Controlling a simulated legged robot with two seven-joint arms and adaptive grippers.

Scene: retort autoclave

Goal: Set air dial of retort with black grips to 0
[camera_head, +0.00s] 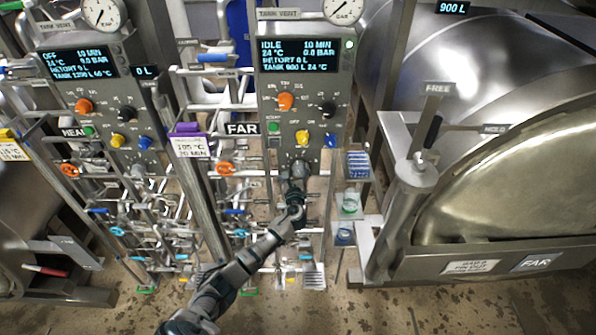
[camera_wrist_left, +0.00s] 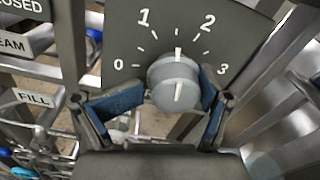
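A grey round dial (camera_wrist_left: 176,84) sits on a dark panel with a scale from 0 to 3 in the left wrist view. Its white mark points almost straight up, between 1 and 2. My left gripper (camera_wrist_left: 173,92) has its blue-padded fingers on either side of the dial, and the pads appear to press on it. In the head view my left gripper (camera_head: 299,170) covers most of the dial, low on the control panel (camera_head: 327,87) beside the FAR sign. The retort (camera_head: 500,190) on the right has a black-gripped lever (camera_head: 433,131). My right gripper is not in view.
Orange (camera_head: 285,101), black (camera_head: 327,109), yellow (camera_head: 302,138) and blue (camera_head: 330,140) knobs sit just above the dial. A second, similar panel (camera_head: 99,100) stands to the left. Pipes and valves crowd the space between. A lever post (camera_head: 412,195) stands to the right.

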